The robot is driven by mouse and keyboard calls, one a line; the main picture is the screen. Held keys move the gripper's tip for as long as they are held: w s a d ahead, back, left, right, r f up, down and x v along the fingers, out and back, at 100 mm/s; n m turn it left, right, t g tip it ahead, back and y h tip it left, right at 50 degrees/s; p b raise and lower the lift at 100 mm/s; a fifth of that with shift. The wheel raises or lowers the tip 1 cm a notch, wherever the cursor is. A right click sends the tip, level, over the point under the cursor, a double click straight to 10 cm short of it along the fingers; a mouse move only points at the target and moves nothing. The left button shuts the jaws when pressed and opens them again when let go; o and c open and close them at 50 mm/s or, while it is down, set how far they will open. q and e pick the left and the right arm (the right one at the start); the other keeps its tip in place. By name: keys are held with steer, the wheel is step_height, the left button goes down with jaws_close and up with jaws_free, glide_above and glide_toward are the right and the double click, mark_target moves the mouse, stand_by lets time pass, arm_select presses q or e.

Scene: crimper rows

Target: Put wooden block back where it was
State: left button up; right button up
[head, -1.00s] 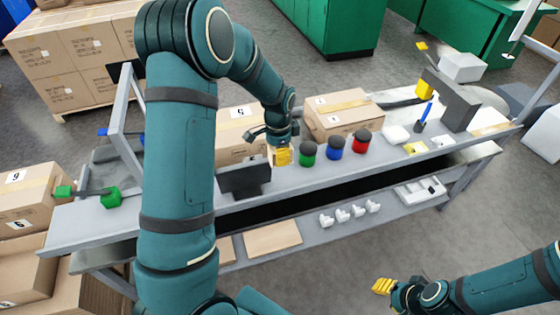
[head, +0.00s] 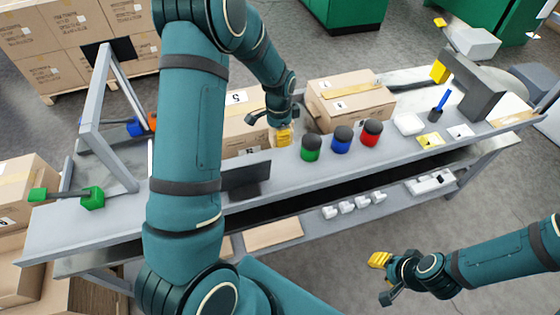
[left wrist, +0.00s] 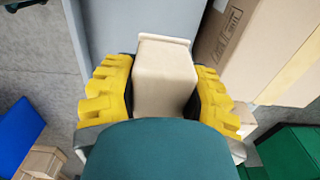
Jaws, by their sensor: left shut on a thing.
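My left gripper (head: 283,136) is at the grey bench, left of the green jar (head: 311,148) and in front of a cardboard box. In the left wrist view its yellow fingers (left wrist: 165,88) are shut on the pale wooden block (left wrist: 165,72), one finger on each side. The block's lower part is hidden by my teal gripper body, and I cannot make it out in the head view. Whether it touches the bench is unclear. My right gripper (head: 380,259) is out over the floor at the lower right, away from the bench; its finger gap is unclear.
A blue jar (head: 342,139) and a red jar (head: 371,133) continue the row beside the green jar. A dark panel (head: 246,181) stands in front of the left gripper. Cardboard boxes (head: 350,104) stand behind. Several white parts (head: 355,205) lie on the lower shelf.

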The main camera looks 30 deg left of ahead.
mark_target(279, 160)
arm_select(q)
step_height(279, 160, down, 10)
steer(key=shift+w+a+f+b, duration=0.15)
steer(key=shift+b, duration=0.5)
steer(key=shift+f, duration=0.15)
steer(key=o, duration=1.2)
steer(key=shift+r, duration=0.35)
step_height(279, 160, up, 12)
steer(key=shift+f+p, duration=0.15)
steer(key=shift+p, duration=0.7)
